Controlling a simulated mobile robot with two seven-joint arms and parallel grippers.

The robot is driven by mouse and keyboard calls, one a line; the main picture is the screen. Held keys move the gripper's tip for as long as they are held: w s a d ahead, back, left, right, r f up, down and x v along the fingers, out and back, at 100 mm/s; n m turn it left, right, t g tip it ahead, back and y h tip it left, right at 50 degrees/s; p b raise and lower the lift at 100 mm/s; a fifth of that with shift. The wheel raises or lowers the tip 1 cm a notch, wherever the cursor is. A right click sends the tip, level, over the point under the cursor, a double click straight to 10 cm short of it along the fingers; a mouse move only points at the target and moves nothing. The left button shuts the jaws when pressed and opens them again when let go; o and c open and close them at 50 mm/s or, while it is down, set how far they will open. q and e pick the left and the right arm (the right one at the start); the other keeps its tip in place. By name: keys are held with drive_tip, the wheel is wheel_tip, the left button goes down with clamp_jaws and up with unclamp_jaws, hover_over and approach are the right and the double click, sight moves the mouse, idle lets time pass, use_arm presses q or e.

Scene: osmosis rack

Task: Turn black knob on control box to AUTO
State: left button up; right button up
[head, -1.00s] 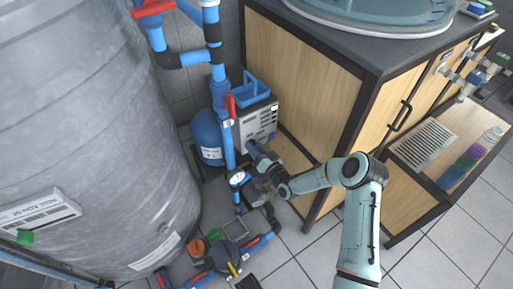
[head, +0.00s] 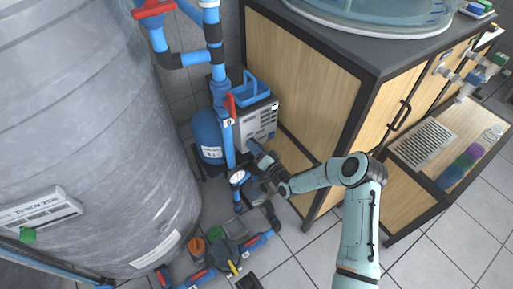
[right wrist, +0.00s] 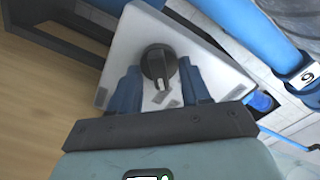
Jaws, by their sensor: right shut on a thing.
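The control box (head: 258,124) is a light grey box beside the wood-panelled cabinet; its pale front face (right wrist: 205,62) fills the middle of the right wrist view. The round black knob (right wrist: 158,64) sits on that face with its grip bar pointing toward the bottom of the picture. My right gripper (head: 255,148) is at the front of the box. In the right wrist view its blue fingers (right wrist: 158,84) stand on both sides of the knob, shut on it. Small grey label marks show below the knob but are unreadable. My left gripper is not in view.
A large grey tank (head: 80,130) fills the left. Blue pipes with red valve handles (head: 230,105) and a pressure gauge (head: 237,177) stand close left of my right gripper. The wooden cabinet (head: 300,75) is close on the right. Floor pipes and valves lie below.

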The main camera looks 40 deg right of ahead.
drive_tip(key=o, duration=1)
drive_tip(key=shift+o, duration=0.2)
use_arm(q)
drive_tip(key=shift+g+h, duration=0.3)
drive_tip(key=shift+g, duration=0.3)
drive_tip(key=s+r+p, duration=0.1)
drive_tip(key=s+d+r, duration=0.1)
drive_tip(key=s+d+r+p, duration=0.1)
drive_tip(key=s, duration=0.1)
drive_tip(key=shift+p, duration=0.3)
use_arm(e)
drive_tip(key=s+a, duration=0.1)
drive_tip(key=s, duration=1.2)
drive_tip(key=shift+s+a, duration=0.2)
drive_tip(key=shift+a, duration=0.1)
drive_tip(key=shift+f, duration=0.1)
